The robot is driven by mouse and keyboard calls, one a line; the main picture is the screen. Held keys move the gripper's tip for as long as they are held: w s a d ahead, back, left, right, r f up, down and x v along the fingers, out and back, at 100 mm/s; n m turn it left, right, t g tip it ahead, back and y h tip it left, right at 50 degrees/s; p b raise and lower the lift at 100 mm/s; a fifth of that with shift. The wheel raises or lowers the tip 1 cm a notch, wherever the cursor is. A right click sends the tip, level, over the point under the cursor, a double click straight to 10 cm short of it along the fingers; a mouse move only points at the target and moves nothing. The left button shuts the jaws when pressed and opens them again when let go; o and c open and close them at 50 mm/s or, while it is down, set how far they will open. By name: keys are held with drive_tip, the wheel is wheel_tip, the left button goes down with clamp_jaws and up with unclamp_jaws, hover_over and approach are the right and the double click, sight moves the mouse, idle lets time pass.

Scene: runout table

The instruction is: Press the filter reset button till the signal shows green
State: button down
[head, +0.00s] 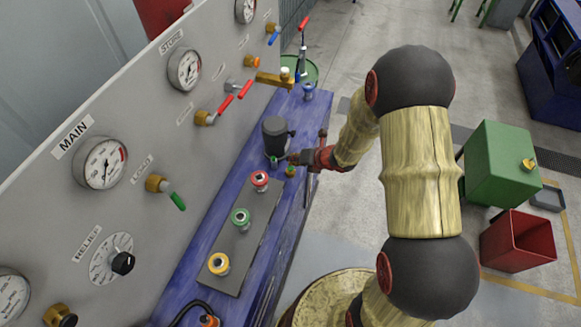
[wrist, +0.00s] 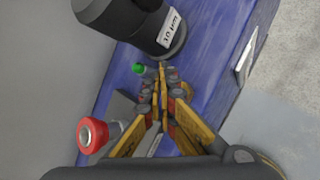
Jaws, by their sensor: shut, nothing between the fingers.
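The dark filter housing (head: 277,136) stands on the blue bench; in the wrist view its body (wrist: 135,18) carries a white label. A small green-capped fitting (head: 273,161) stands at the foot of the filter; it also shows in the wrist view (wrist: 138,68), left of my fingertips. I cannot tell which is the reset button and which the signal. My gripper (head: 287,157) is shut and empty, its tips (wrist: 162,68) close to the filter's base. Contact cannot be made out.
The grey gauge panel (head: 140,130) with valve levers rises at left. Open floor lies right, with a green box (head: 500,165) and red bin (head: 517,240).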

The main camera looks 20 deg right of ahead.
sight(292, 167)
drive_tip(key=shift+r+p, duration=1.9)
drive_tip(key=shift+r, duration=0.65)
drive_tip(key=shift+f, duration=0.1)
drive_tip(key=shift+a+n, duration=0.15)
drive_tip(key=shift+n, duration=0.55)
drive_tip(key=s+a+r+n+g+y+b, duration=0.1)
drive_tip(key=s+a+r+n+g, duration=0.25)
drive_tip(key=s+n, duration=0.55)
drive_tip(key=s+a+r+n+g+y+b, duration=0.15)
drive_tip(key=s+a+r+n, duration=0.35)
drive_tip(key=n, duration=0.7)
drive_tip(key=s+d+r+n+t+h+b, duration=0.1)
drive_tip(key=s+d+r+n+h+b, duration=0.2)
drive_tip(key=s+r+n, duration=0.3)
drive_tip(key=s+d+r+n+t+h+b, duration=0.1)
drive_tip(key=s+d+r+n+h+b, duration=0.3)
drive_tip(key=s+r+n, duration=0.3)
drive_tip(key=shift+s+d+n+t+b, duration=0.3)
drive_tip(key=shift+s+d+n+b, duration=0.25)
drive_tip(key=shift+s+n, duration=1.2)
